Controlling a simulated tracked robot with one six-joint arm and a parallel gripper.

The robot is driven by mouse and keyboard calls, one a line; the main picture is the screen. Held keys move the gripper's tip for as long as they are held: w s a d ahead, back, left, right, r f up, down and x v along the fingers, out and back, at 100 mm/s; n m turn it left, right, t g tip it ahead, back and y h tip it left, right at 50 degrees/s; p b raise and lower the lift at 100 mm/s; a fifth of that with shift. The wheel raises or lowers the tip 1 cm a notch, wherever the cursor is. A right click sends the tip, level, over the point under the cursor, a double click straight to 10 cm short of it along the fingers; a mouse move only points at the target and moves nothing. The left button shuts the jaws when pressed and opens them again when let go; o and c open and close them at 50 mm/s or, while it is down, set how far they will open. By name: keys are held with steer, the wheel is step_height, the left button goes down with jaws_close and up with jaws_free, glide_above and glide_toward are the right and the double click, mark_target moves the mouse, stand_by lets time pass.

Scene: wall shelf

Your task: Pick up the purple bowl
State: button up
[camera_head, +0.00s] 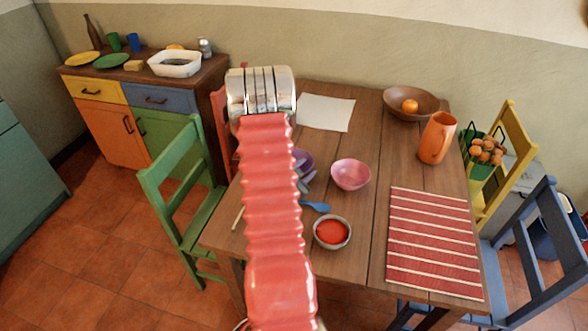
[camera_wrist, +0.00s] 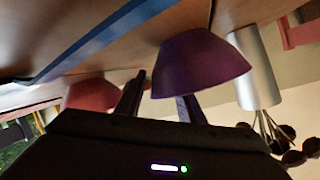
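The purple bowl (camera_wrist: 200,65) shows in the wrist view, which is upside down, with its base against the brown tabletop. In the head view only a part of the purple bowl (camera_head: 304,159) shows; my red arm covers the rest. My gripper (camera_wrist: 165,87) is open at the bowl. One dark finger is outside the bowl, on its left in the wrist view. The other finger's tip is hidden by the bowl's rim, so I cannot tell whether it is inside or behind. No firm grip shows.
A pink bowl (camera_head: 350,174) stands close by on the table (camera_head: 371,150), with a blue spoon (camera_head: 315,206) and a bowl of red food (camera_head: 331,232) nearer. A silver cylinder (camera_wrist: 254,68) stands near the purple bowl. A striped mat (camera_head: 433,243) lies at right.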

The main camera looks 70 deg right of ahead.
stand_by(0.5)
jaws_close()
stand_by(0.3)
